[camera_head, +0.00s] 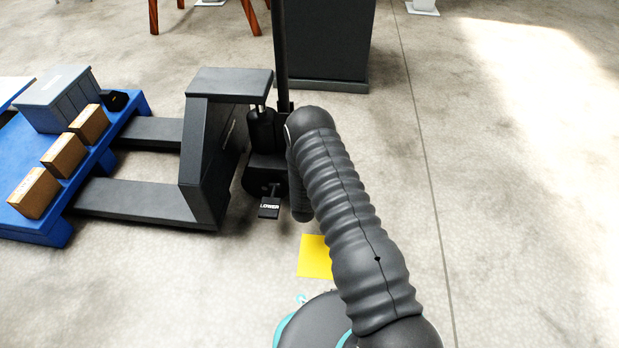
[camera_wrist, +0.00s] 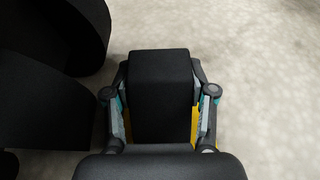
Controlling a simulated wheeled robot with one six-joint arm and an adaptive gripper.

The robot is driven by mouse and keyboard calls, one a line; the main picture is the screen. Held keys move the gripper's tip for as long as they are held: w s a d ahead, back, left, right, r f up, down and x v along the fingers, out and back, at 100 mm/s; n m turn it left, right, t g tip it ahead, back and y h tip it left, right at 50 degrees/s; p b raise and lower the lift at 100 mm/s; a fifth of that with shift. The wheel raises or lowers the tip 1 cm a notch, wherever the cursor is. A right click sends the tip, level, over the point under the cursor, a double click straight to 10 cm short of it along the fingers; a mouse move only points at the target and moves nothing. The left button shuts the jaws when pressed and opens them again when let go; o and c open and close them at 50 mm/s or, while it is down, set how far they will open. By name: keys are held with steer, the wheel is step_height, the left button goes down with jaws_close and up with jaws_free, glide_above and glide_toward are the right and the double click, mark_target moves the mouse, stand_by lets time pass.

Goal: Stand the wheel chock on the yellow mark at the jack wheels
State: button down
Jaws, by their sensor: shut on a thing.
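The wheel chock (camera_wrist: 160,68), a black block, sits between the two fingers of my gripper (camera_wrist: 160,100) in the wrist view. The gripper is shut on it, one finger on each side. The yellow mark (camera_wrist: 194,128) shows in strips beside and below the chock, which hides most of it. I cannot tell whether the chock touches the floor. Dark rounded jack wheels (camera_wrist: 50,95) stand just left of the chock. In the head view the yellow mark (camera_head: 314,258) lies on the floor, partly covered by my arm. The gripper and chock are hidden there.
The dark pallet jack (camera_head: 210,150) stands left of my arm with its forks under a blue pallet (camera_head: 60,232). The pallet carries a grey crate (camera_head: 58,98) and several cardboard boxes (camera_head: 64,155). A dark cabinet (camera_head: 325,45) stands behind. The floor to the right is clear.

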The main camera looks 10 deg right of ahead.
steer(key=shift+f+b, duration=0.55)
steer(key=shift+c, duration=1.4)
jaws_free()
steer(key=shift+s, duration=0.1)
steer(key=v, duration=1.1)
steer(key=shift+s+r, duration=0.25)
steer(key=shift+s, duration=0.1)
